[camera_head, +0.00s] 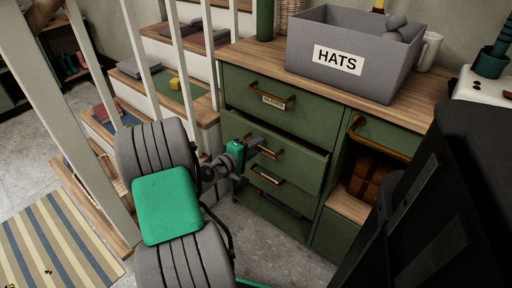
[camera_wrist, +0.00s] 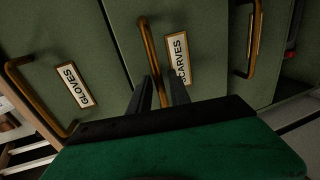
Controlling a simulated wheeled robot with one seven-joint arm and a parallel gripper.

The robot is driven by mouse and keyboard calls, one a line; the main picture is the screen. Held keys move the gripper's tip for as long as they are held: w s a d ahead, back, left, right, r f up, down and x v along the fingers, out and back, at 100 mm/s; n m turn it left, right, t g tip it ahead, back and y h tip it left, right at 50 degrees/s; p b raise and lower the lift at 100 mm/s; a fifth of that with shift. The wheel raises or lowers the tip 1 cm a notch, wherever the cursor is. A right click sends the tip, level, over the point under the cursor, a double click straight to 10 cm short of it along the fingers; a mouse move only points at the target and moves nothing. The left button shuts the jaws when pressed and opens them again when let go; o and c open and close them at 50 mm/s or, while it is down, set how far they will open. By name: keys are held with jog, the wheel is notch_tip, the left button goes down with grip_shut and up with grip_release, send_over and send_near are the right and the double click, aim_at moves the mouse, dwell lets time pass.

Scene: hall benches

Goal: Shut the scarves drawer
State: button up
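The scarves drawer (camera_head: 304,159) is the second green drawer down in the cabinet. It stands partly out, with a dark gap along its top edge. In the wrist view its front (camera_wrist: 206,40) carries a SCARVES label (camera_wrist: 177,59) and a brass bar handle (camera_wrist: 149,45). My gripper (camera_head: 247,151) is at this handle. In the wrist view its two dark fingers (camera_wrist: 161,78) stand apart on either side of the bar, with a visible gap on the right side. Contact with the bar is hard to judge.
The gloves drawer (camera_head: 240,92) above looks closed. Another drawer with a brass handle (camera_head: 267,175) lies below. A grey HATS bin (camera_head: 300,58) stands on the wooden top (camera_head: 257,54). Stairs with white balusters (camera_head: 148,60) are at left. An open cubby holds a brown item (camera_head: 369,178).

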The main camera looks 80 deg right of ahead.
grip_shut()
dwell(1.1)
